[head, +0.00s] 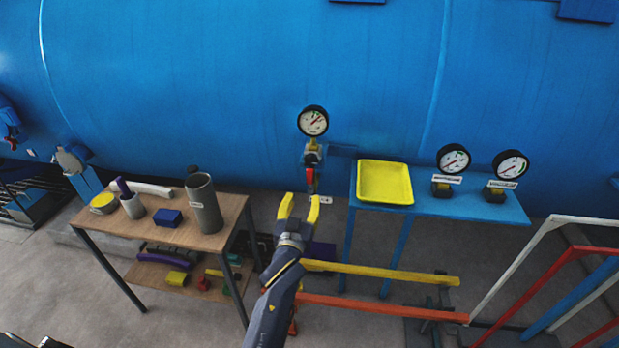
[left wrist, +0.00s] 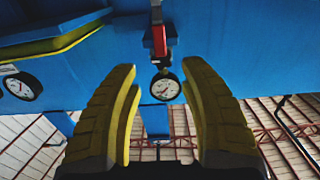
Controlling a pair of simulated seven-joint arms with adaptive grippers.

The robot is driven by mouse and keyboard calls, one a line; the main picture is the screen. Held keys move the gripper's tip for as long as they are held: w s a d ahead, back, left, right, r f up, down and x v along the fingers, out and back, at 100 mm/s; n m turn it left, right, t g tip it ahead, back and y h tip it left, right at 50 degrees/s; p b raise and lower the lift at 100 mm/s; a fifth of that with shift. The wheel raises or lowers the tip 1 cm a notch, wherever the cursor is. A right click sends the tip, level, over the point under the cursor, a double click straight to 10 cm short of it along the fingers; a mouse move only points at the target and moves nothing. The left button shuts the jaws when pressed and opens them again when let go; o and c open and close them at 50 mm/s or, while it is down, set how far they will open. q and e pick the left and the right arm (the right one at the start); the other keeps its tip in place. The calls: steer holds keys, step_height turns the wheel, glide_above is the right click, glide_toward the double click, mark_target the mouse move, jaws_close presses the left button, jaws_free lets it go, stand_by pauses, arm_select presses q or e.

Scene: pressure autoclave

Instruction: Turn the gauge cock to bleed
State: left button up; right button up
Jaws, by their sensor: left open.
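The gauge cock (head: 312,157) sits on the blue vessel wall below a round white-faced gauge (head: 313,121). Its red handle (head: 310,180) hangs downward. In the left wrist view the red handle (left wrist: 159,40) shows above the gauge (left wrist: 165,87), with the picture seemingly upside down. My left gripper (head: 300,204) has yellow fingers and is open and empty, just below the red handle in the head view and apart from it. In the left wrist view my left gripper's fingers (left wrist: 160,75) stand either side of the gauge, without visible contact. My right gripper is not in view.
A blue bench (head: 462,207) at right holds a yellow tray (head: 385,168) and two gauges. A wooden cart (head: 115,223) at left holds a grey cylinder (head: 204,205) and small items. Yellow (head: 385,272) and orange rails cross the lower right. A small white label lies near my left fingers.

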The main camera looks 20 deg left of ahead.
mark_target(310, 176)
arm_select(q)
steer(key=w, duration=0.4)
steer(key=w+a, duration=0.1)
steer(key=w, duration=0.6)
steer(key=shift+w+a, duration=0.25)
steer(key=shift+w, duration=0.05)
jaws_close()
